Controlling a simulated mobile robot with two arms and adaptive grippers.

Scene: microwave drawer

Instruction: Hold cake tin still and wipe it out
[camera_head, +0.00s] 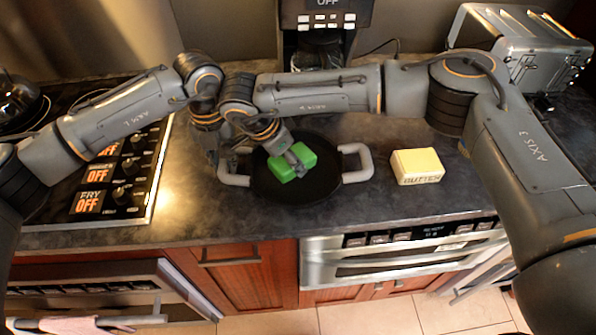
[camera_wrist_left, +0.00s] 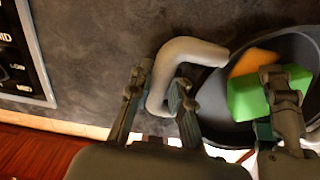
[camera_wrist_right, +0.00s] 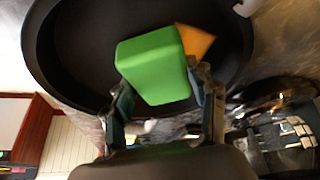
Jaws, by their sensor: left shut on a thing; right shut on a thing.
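The cake tin (camera_head: 262,190) is a round black pan with two grey loop handles, lying on the dark counter. My left gripper (camera_wrist_left: 160,108) is shut on its left handle (camera_wrist_left: 186,50), with a finger on either side. My right gripper (camera_wrist_right: 165,105) is shut on a green sponge (camera_wrist_right: 152,68) inside the tin; the sponge also shows in the head view (camera_head: 281,170). An orange patch (camera_wrist_right: 196,42) shows beside the sponge, partly hidden by it. I cannot tell whether the sponge presses on the tin's bottom.
A yellow butter block (camera_head: 416,166) sits right of the tin. A stove with knobs (camera_head: 125,170) is at left. A coffee maker (camera_head: 322,45) and a metal toaster (camera_head: 520,50) stand behind. The counter's front edge is close below the tin.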

